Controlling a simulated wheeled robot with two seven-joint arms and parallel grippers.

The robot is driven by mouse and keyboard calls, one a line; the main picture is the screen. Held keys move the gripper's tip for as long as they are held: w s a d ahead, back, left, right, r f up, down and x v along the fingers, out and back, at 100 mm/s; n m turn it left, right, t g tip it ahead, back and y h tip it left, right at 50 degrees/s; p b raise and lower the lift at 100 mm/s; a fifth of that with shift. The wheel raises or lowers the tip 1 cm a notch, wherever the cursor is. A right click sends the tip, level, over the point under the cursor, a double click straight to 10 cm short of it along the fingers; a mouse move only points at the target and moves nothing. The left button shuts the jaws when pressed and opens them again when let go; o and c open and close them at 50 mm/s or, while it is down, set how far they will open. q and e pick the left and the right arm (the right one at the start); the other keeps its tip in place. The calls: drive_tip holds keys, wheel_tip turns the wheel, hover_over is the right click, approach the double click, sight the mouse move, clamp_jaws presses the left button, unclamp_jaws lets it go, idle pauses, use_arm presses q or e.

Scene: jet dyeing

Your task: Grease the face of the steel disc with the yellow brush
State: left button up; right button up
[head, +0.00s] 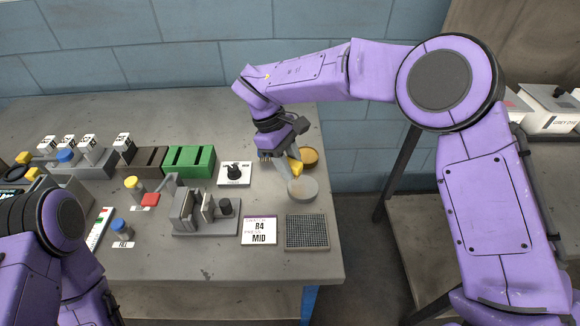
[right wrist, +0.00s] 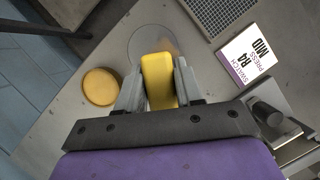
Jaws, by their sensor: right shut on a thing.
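My right gripper (head: 288,172) is shut on the yellow brush (head: 296,167). In the right wrist view the brush (right wrist: 158,82) sits between the two grey fingers (right wrist: 158,88), its far end over the near part of the steel disc (right wrist: 144,38). In the head view the disc (head: 303,190) is a flat grey round on the table, just below the brush. A faint brownish tint shows on the disc beside the brush's far end. I cannot tell whether the brush touches the disc. My left gripper is out of view; only its arm shows at lower left.
A round yellow-brown pot (head: 308,157) stands just behind the disc, near the table's right edge. A grey press-like fixture (head: 205,215) and green box (head: 190,160) stand left.

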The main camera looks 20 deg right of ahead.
sight(294, 163)
drive_tip(key=shift+r+p, duration=0.65)
drive_tip(key=shift+r, duration=1.1)
drive_tip(key=shift+w, duration=0.1)
